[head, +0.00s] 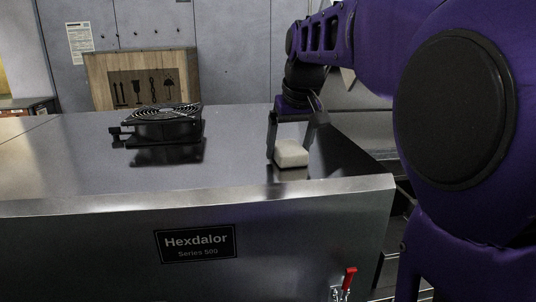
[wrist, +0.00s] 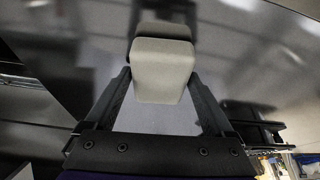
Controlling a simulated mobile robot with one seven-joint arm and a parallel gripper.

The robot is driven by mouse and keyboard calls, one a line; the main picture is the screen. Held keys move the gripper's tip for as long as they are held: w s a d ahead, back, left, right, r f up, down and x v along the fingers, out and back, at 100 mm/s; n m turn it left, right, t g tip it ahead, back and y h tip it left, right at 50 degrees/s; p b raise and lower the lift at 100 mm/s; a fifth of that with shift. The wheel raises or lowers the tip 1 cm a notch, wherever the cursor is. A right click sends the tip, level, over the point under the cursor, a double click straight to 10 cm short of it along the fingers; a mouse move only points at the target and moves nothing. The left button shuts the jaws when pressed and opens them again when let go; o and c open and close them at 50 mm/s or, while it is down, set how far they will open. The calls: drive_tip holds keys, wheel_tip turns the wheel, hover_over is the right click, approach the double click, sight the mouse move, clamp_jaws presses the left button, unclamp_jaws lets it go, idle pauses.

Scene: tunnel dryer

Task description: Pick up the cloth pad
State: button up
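The cloth pad (head: 291,154) is a small pale, rounded block at the right end of the shiny metal top. My gripper (head: 291,146) points down over it, with one dark finger against each side. In the wrist view, the pad (wrist: 161,68) sits between the tips of both fingers, and I see no clear gap at either side. The pad's reflection shows in the metal just beyond it. I cannot tell whether the pad's underside touches the metal or is slightly above it.
The metal top (head: 75,168) belongs to a cabinet labelled Hexdalor. A black fan unit (head: 163,123) stands left of my gripper, with bare metal between. A wooden crate (head: 100,76) is behind. A red-handled clamp (head: 348,279) is on the front, low right.

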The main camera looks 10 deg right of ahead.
sight(289, 147)
drive_tip(key=c, duration=0.9)
wheel_tip(289, 147, up, 10)
drive_tip(key=p, duration=0.2)
drive_tip(key=shift+p, duration=0.4)
drive_tip(key=o, duration=0.8)
drive_tip(key=c, duration=0.6)
drive_tip(key=shift+s, duration=0.1)
drive_tip(key=shift+c, duration=0.2)
